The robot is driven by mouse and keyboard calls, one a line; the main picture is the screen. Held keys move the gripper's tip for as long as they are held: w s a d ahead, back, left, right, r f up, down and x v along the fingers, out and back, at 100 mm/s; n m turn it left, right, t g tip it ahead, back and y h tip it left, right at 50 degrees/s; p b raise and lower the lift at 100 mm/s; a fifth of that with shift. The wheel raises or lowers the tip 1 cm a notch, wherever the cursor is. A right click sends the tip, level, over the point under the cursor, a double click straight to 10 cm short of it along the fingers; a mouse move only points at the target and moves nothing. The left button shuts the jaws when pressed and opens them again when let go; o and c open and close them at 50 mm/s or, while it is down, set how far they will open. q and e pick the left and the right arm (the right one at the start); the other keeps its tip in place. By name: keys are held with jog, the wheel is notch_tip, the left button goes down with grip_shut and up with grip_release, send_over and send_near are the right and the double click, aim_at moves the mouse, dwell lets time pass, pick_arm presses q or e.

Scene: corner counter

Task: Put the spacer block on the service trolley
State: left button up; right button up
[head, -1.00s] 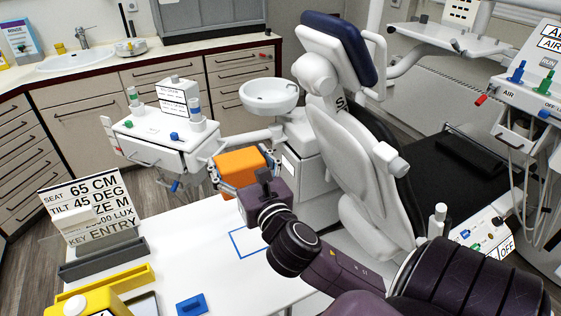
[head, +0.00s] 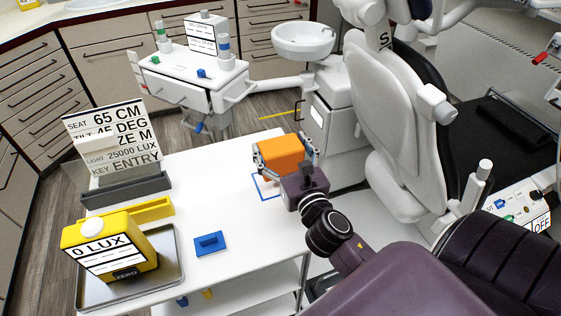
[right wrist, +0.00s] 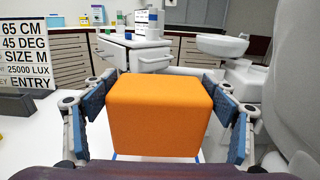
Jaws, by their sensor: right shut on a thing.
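The orange spacer block (head: 280,156) is held between the fingers of my right gripper (head: 285,160). In the right wrist view the block (right wrist: 160,115) fills the middle, with blue finger pads of my right gripper (right wrist: 160,120) on both sides. The white service trolley (head: 225,240) has a blue outlined square (head: 262,190) on its top near the far right corner. The block is over or beside this outline and hides part of it. I cannot tell whether it touches the top. My left gripper is not in view.
On the trolley stand a sign in a grey holder (head: 125,190), a yellow bar (head: 150,209), a yellow box (head: 108,246) on a metal tray (head: 172,268) and a blue piece (head: 209,243). The dental chair (head: 385,120) stands to the right.

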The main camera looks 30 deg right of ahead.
notch_tip(320, 180, down, 4)
jog(key=shift+r+b, duration=0.1)
jog(key=shift+b, duration=0.75)
jog(key=shift+f, duration=0.35)
jog(key=shift+f, duration=0.2)
jog(key=o, duration=1.2)
jog(key=shift+r, duration=0.1)
jog(key=shift+r, duration=0.15)
